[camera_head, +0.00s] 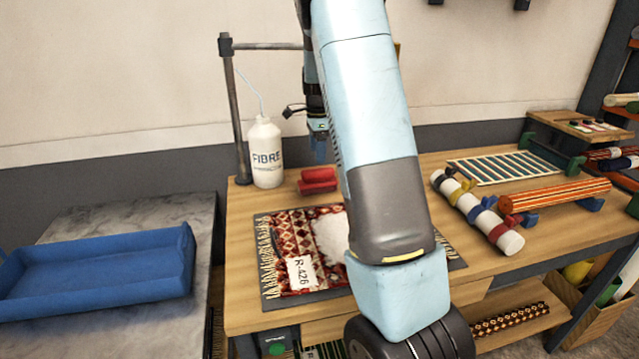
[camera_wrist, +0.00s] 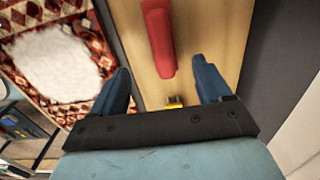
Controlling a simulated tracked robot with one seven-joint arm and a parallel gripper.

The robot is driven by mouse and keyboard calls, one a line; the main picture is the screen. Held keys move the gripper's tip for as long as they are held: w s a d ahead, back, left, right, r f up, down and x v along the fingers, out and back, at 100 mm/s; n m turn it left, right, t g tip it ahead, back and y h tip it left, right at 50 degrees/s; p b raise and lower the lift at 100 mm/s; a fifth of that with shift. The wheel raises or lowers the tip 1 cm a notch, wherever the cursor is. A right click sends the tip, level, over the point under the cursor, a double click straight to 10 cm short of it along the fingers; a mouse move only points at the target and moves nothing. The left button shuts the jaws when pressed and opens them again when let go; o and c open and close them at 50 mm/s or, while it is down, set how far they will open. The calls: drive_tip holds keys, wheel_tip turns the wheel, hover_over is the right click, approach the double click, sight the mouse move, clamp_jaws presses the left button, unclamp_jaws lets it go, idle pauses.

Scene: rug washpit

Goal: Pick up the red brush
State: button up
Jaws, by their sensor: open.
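The red brush (camera_head: 318,182) lies on the wooden bench, just behind the rug piece and right of the white bottle in the head view. In the wrist view the red brush (camera_wrist: 159,38) lies lengthwise ahead of my gripper (camera_wrist: 160,68). The two blue fingers are apart, one on each side of the brush's line, with its near end around the fingertips. Nothing is held. In the head view my gripper (camera_head: 319,145) shows above the brush, partly hidden by my arm. I cannot tell the exact height gap.
A white FIBRE bottle (camera_head: 267,155) and a metal post (camera_head: 238,120) stand left of the brush. A patterned rug piece (camera_head: 285,232) lies in front. Rolled rugs (camera_head: 477,212) and a striped rack (camera_head: 515,166) are at right. A blue tray (camera_head: 95,272) is at far left.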

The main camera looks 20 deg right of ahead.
sight(317, 170)
wheel_tip(317, 170, down, 12)
drive_tip(key=shift+w+d+r, duration=0.1)
drive_tip(key=shift+w+r, duration=0.05)
drive_tip(key=shift+r, duration=0.05)
drive_tip(key=c, duration=1.2)
drive_tip(key=shift+c, duration=0.2)
drive_tip(key=shift+r, duration=0.55)
wheel_tip(317, 170, up, 3)
drive_tip(key=shift+f, duration=0.15)
drive_tip(key=s+a+r, duration=0.2)
drive_tip(key=s+r, duration=0.2)
drive_tip(key=s, duration=0.2)
drive_tip(key=s+a+r, duration=0.3)
drive_tip(key=s+r, duration=0.2)
drive_tip(key=s, duration=0.2)
drive_tip(key=shift+a, duration=0.3)
drive_tip(key=shift+w+r, duration=0.1)
